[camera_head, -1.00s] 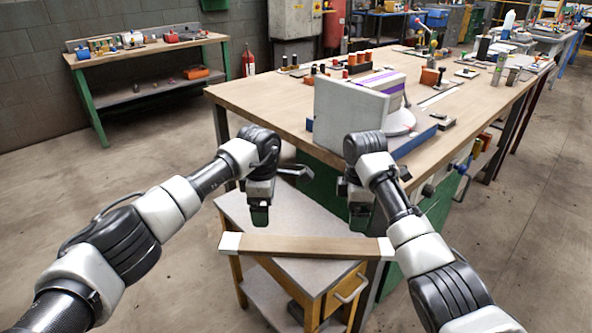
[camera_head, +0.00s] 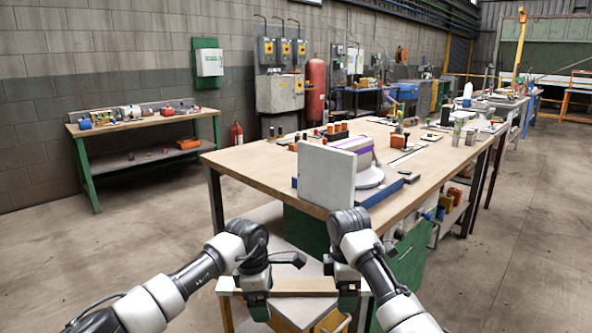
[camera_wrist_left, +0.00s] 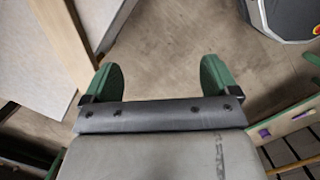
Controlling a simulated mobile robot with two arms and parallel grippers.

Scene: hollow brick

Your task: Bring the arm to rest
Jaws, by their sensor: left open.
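My left gripper (camera_head: 260,308) hangs pointing down over the small cart, near the left of the head view's lower middle. In the left wrist view its two green fingers (camera_wrist_left: 158,78) stand wide apart, with only floor between them. My right gripper (camera_head: 347,305) hangs pointing down to the right of it, near the cart's right side. Its fingertips are too small and dark to tell open from shut. I see nothing held by the left gripper. Both arms are bent in front of me, with the grippers apart from each other.
Open floor (camera_head: 110,240) lies at left.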

